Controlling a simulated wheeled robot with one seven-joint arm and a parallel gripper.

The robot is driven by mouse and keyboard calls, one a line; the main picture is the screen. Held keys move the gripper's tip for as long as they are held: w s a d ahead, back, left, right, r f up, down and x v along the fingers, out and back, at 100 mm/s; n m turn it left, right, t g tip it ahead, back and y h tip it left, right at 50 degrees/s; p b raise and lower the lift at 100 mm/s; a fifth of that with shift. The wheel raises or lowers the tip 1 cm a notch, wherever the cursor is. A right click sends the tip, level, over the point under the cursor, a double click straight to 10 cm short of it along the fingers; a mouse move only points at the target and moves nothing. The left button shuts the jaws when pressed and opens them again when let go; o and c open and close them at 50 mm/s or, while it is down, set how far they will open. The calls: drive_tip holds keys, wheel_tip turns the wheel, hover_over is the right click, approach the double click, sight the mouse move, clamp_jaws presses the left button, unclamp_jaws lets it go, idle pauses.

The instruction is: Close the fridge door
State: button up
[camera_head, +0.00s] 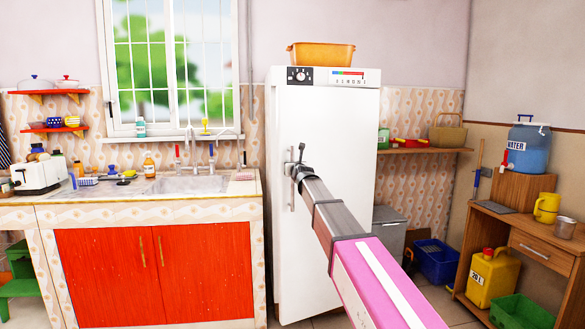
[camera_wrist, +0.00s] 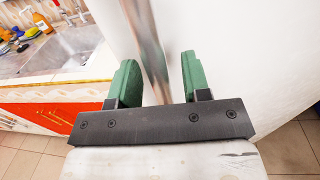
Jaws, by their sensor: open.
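The white fridge (camera_head: 335,125) stands at the middle of the head view. Its front looks flat and no interior shows; I cannot tell whether the door is fully shut or slightly ajar. A long upright metal handle (camera_head: 291,190) runs along the left part of the door. My gripper (camera_head: 299,158) is at the upper part of the handle, level with the door front. In the wrist view my gripper (camera_wrist: 158,65) has its two green fingers spread apart. The handle (camera_wrist: 148,35) passes between them. Whether a finger touches it is unclear.
The sink counter (camera_head: 110,213) with red cupboard doors stands close to the fridge's left. An orange tub (camera_head: 321,55) sits on top of the fridge. A grey bin (camera_head: 388,235) and a blue crate (camera_head: 436,262) stand to its right. A wooden desk (camera_head: 520,235) is at far right.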

drive_tip(key=v, duration=1)
drive_tip(key=shift+s, duration=0.3)
drive_tip(key=shift+d, duration=0.1)
